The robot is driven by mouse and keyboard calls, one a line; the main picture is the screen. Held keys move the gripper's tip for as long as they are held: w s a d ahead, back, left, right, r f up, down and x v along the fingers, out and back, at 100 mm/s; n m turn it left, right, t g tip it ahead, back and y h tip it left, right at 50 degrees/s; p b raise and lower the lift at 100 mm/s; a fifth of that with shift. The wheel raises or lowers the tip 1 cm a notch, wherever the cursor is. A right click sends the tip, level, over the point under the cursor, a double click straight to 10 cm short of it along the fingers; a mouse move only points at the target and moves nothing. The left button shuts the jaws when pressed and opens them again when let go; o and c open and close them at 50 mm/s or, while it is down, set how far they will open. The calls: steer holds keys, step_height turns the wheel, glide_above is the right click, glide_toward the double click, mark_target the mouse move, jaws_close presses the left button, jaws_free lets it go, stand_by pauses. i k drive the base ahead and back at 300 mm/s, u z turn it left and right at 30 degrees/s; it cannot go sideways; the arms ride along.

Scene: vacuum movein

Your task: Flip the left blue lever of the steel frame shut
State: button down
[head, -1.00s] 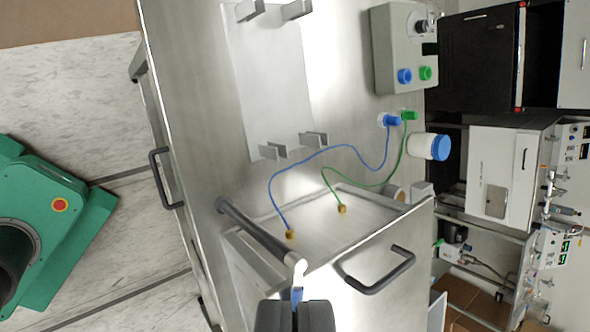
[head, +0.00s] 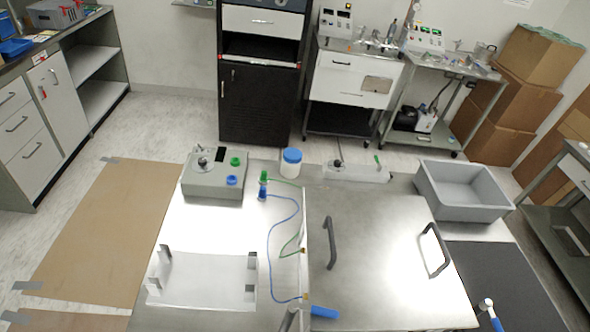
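The steel frame (head: 385,262) is a flat, shiny metal top with two dark handles, in the lower middle of the head view. A blue lever handle (head: 325,312) lies near its front left corner and points right. A grey metal piece beside its left end is cut off by the lower edge, so I cannot tell how the lever is seated. A second blue lever (head: 493,318) with a white tip stands at the front right, partly cut off. My gripper is not in view.
A grey control box (head: 212,180) with blue and green knobs stands behind a bracketed plate (head: 205,280). Blue and green cables run beside the frame's left edge. A white jar (head: 290,163) and a grey bin (head: 462,190) stand behind.

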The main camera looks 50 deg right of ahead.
mark_target(294, 305)
steer(key=z, duration=1)
steer(key=k, duration=1.2)
steer(key=u, duration=0.8)
steer(key=i, duration=1)
steer(key=z, duration=0.1)
